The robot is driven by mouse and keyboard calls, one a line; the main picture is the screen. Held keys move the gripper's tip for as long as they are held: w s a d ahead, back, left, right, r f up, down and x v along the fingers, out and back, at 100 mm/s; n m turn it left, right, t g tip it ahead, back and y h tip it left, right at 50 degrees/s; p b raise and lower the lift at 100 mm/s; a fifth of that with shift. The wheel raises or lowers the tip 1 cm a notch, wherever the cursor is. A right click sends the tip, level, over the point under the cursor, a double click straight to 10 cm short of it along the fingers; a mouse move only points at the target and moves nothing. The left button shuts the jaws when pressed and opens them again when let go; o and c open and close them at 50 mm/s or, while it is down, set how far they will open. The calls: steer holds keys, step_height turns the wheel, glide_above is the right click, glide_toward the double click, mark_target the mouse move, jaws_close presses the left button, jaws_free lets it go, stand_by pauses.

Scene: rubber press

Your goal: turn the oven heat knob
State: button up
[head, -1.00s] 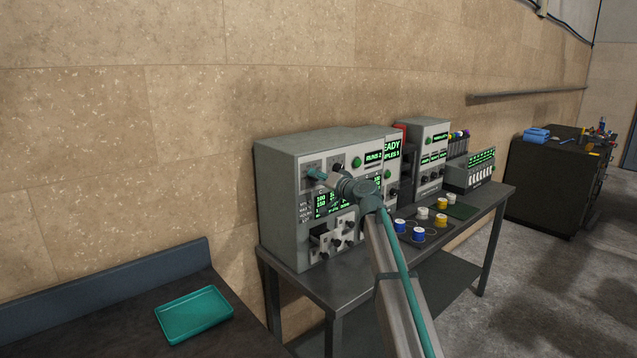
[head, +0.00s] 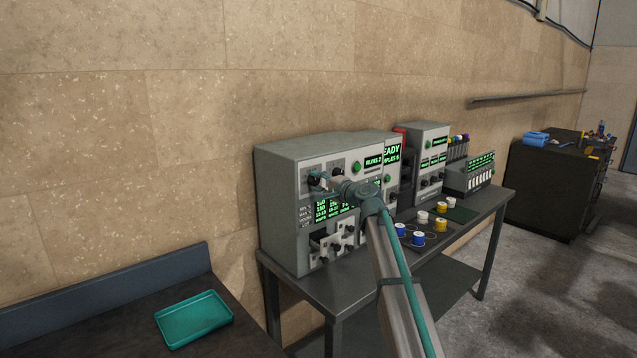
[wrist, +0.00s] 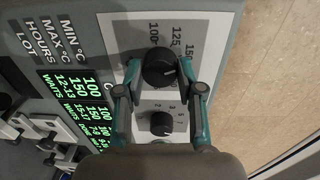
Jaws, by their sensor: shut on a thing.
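The oven heat knob (wrist: 160,68) is a round black knob on a pale panel in the wrist view, with a scale reading 100, 125 and 150 around it. My gripper (wrist: 160,73) has one teal-and-grey finger on each side of this knob and is shut on it. In the head view my gripper (head: 317,181) is at the upper left of the grey oven's front (head: 275,205), and its fingers partly hide the knob there. A smaller black knob (wrist: 162,123) with a numbered scale sits between the finger bases in the wrist view.
Green-lit displays (wrist: 78,105) and small levers (wrist: 30,130) are beside the knobs. The oven stands on a grey table (head: 300,284) with blue, white and yellow spools (head: 418,239). A teal tray (head: 194,319) lies on the left bench. Another cabinet (head: 560,190) stands at the right.

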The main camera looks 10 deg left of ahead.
steer(key=shift+r+m, duration=0.1)
steer(key=shift+m, duration=0.2)
steer(key=o, duration=1.2)
steer(key=shift+c, duration=0.2)
steer(key=v, duration=1.2)
